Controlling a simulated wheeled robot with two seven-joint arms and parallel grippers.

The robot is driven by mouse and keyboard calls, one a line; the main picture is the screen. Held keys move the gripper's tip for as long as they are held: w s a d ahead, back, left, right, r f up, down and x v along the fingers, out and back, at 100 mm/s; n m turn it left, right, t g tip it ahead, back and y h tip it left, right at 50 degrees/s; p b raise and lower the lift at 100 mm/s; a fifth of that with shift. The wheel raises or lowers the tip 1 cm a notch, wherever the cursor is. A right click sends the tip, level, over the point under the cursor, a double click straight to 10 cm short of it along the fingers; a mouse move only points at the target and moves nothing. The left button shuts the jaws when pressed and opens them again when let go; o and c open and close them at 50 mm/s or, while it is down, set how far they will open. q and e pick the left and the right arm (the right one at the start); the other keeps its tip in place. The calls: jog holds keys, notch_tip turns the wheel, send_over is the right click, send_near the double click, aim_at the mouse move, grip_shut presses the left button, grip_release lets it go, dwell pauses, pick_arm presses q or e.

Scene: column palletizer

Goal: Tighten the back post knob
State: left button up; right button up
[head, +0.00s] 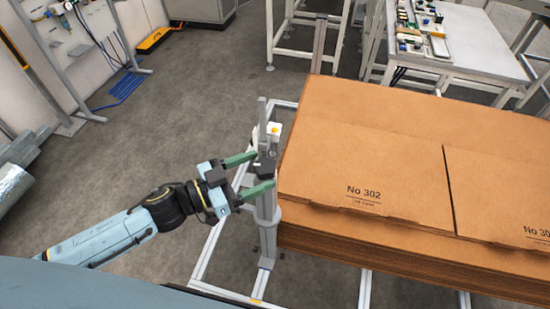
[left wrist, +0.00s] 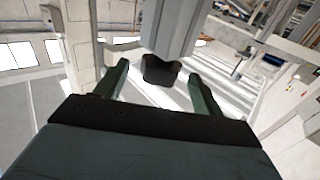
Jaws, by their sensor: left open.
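The back post (head: 265,205) is a light grey metal column standing at the left side of the cardboard stack. Its knob is dark and shows between my fingertips in the left wrist view (left wrist: 160,70); in the head view it is small and partly hidden. My left gripper (head: 264,170) reaches in from the left with its two green fingers spread. The fingers also show in the left wrist view (left wrist: 159,75), one on each side of the knob, with visible gaps. My right gripper is not in view.
A tall stack of brown cardboard sheets (head: 350,150) marked "No 302" lies close to the right of the post. A metal floor frame (head: 212,250) runs around the post's foot. A white workbench (head: 480,55) stands at the back right.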

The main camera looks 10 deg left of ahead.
aim_at(275, 161)
pick_arm(q)
jog(key=x, duration=0.5)
jog(key=shift+w+d+p, duration=0.1)
jog(key=shift+p, duration=0.3)
jog(key=c, duration=1)
